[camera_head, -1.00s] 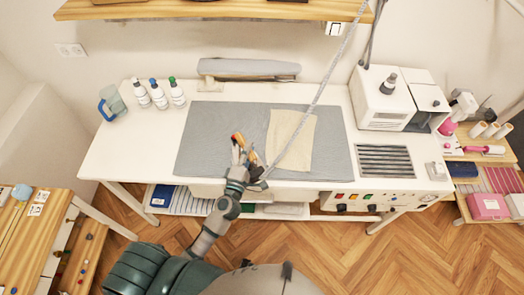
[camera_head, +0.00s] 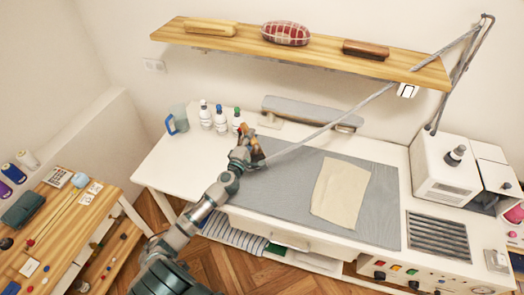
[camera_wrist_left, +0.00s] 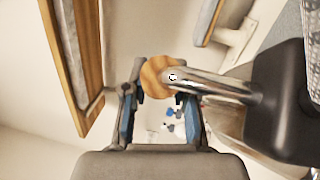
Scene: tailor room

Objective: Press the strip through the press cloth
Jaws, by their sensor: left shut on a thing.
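The cream press cloth (camera_head: 341,192) lies flat on the right half of the grey pressing mat (camera_head: 285,205). No strip shows; anything under the cloth is hidden. My left gripper (camera_head: 254,149) is over the back left corner of the mat, well left of the cloth. It is shut on the iron (camera_head: 245,133), which is small and partly hidden by the fingers in the head view. The left wrist view shows the iron's round wooden handle end (camera_wrist_left: 155,77) at the fingers, with a chrome bar and dark body. My right gripper is not in view.
A grey hose (camera_head: 335,122) runs from the iron up to a stand at right. Several bottles (camera_head: 221,119) and a blue-handled jug (camera_head: 178,119) stand close behind and left of the gripper. A sleeve board (camera_head: 310,111) lies behind; a white machine (camera_head: 447,172) stands right.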

